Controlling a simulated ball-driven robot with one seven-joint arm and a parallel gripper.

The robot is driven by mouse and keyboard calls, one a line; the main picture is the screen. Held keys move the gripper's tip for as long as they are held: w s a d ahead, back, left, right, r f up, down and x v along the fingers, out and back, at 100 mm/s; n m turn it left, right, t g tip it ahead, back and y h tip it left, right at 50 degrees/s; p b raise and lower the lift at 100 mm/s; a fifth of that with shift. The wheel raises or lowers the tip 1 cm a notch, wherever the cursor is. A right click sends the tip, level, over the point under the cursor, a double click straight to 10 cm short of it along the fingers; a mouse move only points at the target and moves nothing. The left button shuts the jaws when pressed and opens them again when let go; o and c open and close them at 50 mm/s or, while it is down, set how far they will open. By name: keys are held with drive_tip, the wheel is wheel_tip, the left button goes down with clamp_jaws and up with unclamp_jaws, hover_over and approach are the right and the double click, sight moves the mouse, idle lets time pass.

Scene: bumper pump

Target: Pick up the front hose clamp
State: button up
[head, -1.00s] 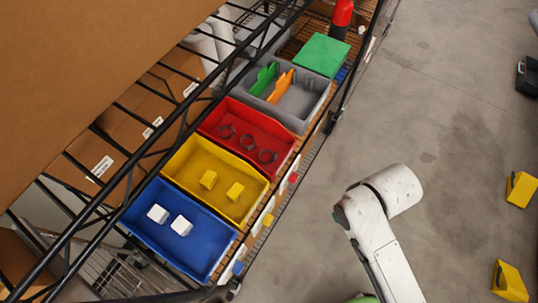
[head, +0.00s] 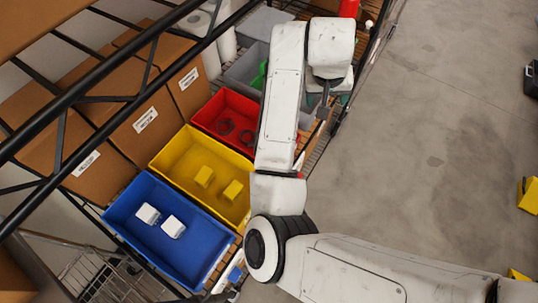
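The red bin (head: 238,103) stands on the shelf with dark, ring-shaped hose clamps in it. One hose clamp (head: 225,126) lies toward the back left, and another hose clamp (head: 246,137) lies beside it, close to my arm. My arm hides the right part of the bin, where a third clamp showed earlier. My gripper (head: 322,112) points down at the right of the bin, near the shelf's front edge. Its fingers are small and dark, and I cannot tell whether they are open.
A yellow bin (head: 170,150) with two yellow blocks and a blue bin (head: 190,255) with two white blocks stand nearer. A grey bin (head: 243,70) is behind, partly hidden. Black shelf bars (head: 100,100) cross at the left. The floor (head: 440,150) at right is mostly clear.

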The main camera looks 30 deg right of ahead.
drive_tip(key=w+a+f+n+g+y+b, duration=0.1)
drive_tip(key=a+f+y, duration=0.1)
drive_tip(key=a, duration=0.5)
drive_tip(key=w+a+f+g+y+b, duration=0.1)
drive_tip(key=a+f, duration=0.1)
drive_tip(key=a, duration=0.6)
drive_tip(key=f, duration=0.5)
drive_tip(key=shift+s+a+p, duration=0.1)
drive_tip(key=shift+s+p, duration=0.1)
drive_tip(key=shift+p, duration=0.2)
drive_tip(key=shift+s+f+p, duration=0.15)
drive_tip(key=shift+f+p, duration=0.3)
drive_tip(key=shift+f, duration=2.25)
drive_tip(key=c, duration=0.8)
